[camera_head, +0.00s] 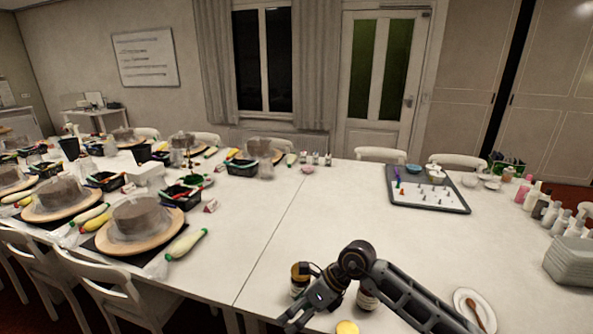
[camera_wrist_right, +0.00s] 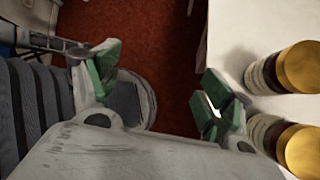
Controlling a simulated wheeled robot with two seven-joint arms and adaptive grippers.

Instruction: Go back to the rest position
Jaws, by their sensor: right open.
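My right gripper (camera_head: 312,304) comes in from the lower right in the head view, by the near edge of the white table (camera_head: 330,215). In the right wrist view its green-padded fingers (camera_wrist_right: 158,88) are spread apart with nothing between them. Red floor shows beyond the fingers, and the table edge is just to their right. Two dark jars with gold lids stand on the table right of the fingers, one upper (camera_wrist_right: 265,75) and one lower (camera_wrist_right: 266,132). My left gripper is not in view.
In the head view a jar (camera_head: 299,279) stands beside my right gripper, another (camera_head: 367,298) behind my arm. A gold lid (camera_head: 347,328) shows at the bottom edge. A plate with a brown utensil (camera_head: 464,297) is right. The table's middle is clear. Cake turntables (camera_head: 120,248) stand left.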

